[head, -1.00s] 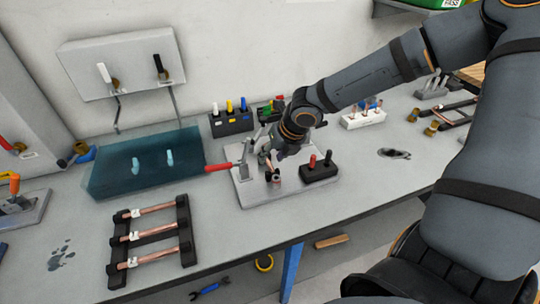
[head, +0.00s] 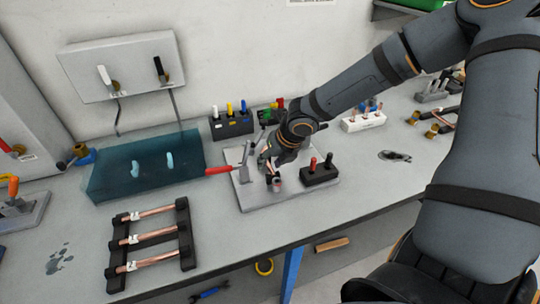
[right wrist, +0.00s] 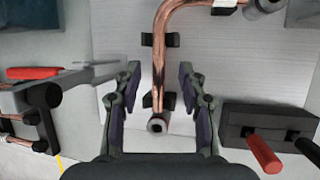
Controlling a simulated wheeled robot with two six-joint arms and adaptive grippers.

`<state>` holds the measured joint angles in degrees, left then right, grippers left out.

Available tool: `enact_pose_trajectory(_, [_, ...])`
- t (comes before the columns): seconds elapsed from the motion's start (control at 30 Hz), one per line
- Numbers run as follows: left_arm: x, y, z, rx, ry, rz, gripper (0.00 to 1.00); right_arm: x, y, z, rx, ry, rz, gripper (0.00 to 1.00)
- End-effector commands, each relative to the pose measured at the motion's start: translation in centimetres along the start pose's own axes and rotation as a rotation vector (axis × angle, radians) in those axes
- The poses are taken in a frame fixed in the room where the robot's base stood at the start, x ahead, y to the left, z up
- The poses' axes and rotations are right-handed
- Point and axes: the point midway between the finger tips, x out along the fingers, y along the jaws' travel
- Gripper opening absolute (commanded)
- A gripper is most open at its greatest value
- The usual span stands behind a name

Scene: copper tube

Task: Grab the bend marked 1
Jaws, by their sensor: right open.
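A bent copper tube (right wrist: 159,60) lies over the pale plate in the right wrist view. Its straight leg runs between two pairs of black supports, and its top curves off to the right. A white tag (right wrist: 224,5) is on it at the top edge; I cannot read a number. My right gripper (right wrist: 159,72) is open, with one finger on each side of the straight leg and gaps on both sides. In the head view, my right gripper (head: 272,166) is low over the plate and hides most of the tube. My left gripper is not in view.
A red-handled clamp (head: 222,170) stands left of the gripper. A black block (head: 320,175) with red and black handles stands right. A black rack (head: 187,245) with several tagged copper tubes lies at front left. A blue translucent box (head: 110,180) is behind it.

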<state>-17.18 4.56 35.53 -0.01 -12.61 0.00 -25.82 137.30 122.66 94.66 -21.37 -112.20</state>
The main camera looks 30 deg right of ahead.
Motion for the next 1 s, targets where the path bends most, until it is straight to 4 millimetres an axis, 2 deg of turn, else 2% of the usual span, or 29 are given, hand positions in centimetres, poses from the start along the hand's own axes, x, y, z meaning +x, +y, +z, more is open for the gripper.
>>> enact_pose_trajectory(0.1, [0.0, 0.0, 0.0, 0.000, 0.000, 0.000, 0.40, 0.0, 0.0, 0.0, 0.000, 0.000, 0.000, 0.41])
enact_pose_trajectory(0.4, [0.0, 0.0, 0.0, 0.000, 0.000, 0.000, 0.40, 0.0, 0.0, 0.0, 0.000, 0.000, -0.001, 0.00])
enact_pose_trajectory(0.9, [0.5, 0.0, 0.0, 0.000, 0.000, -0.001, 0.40, -0.3, 0.1, 0.2, 0.001, -0.003, 0.000, 0.00])
enact_pose_trajectory(1.0, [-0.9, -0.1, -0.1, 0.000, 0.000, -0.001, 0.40, -1.6, 0.3, 0.4, 0.002, 0.000, 0.000, 0.00])
